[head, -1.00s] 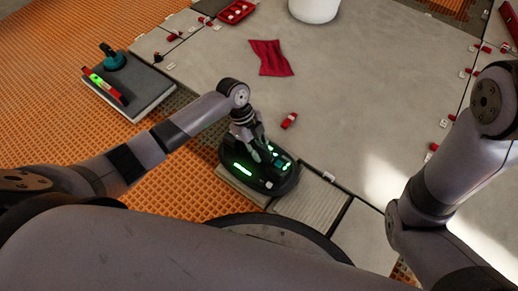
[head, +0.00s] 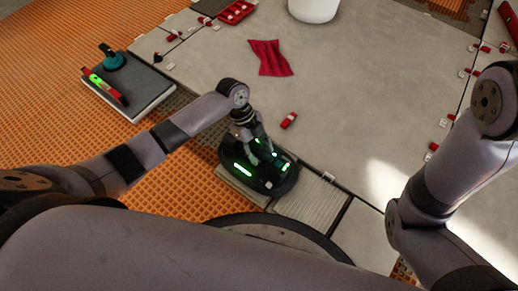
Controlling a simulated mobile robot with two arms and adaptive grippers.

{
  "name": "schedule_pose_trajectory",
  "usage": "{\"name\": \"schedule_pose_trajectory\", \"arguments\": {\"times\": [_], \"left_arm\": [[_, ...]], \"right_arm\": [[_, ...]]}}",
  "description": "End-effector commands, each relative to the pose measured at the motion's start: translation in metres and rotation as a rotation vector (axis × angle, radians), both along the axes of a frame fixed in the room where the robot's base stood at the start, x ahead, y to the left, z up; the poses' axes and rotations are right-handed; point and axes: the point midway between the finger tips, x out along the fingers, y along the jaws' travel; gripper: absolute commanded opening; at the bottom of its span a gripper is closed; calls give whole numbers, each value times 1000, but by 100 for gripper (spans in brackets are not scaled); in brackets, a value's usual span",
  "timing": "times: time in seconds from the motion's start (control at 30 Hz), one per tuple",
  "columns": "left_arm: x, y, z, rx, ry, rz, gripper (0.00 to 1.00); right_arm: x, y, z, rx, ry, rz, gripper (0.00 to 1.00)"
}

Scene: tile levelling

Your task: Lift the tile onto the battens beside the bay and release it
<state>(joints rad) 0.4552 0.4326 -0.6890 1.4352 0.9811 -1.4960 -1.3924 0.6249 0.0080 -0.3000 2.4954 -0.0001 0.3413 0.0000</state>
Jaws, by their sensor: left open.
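A black rounded device with green lights (head: 284,184) sits on a grey tile (head: 238,190), whose near-left edge shows beneath it. Most of the tile is hidden under the device. My left gripper (head: 263,157) is open, with its fingers pointing down at the top of the device; whether they touch it I cannot tell. A ribbed grey patch (head: 306,194) lies just right of the device, between the tiles, and looks like the bay. I cannot make out the battens. My right gripper is out of view; only its arm shows at right.
Laid grey tiles (head: 370,110) fill the right, with a red cloth (head: 270,57), a red clip (head: 289,121), a white bucket (head: 314,8) and a red tray (head: 236,12). A grey slab stack (head: 150,90) holds a level (head: 101,84) and a teal suction cup (head: 111,60). Orange matting (head: 60,110) is left.

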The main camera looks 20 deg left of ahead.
Motion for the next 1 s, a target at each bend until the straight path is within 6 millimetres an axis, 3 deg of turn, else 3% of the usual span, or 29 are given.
{"name": "schedule_pose_trajectory", "arguments": {"times": [0.17,0.33,0.8,1.0], "left_arm": [[-2,2,-4,6,7,0,43],[0,5,7,4,3,0,43],[14,36,94,2,-2,0,43],[16,41,109,1,1,0,43]], "right_arm": [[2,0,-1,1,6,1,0],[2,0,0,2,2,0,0],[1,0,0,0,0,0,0],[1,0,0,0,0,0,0]]}}
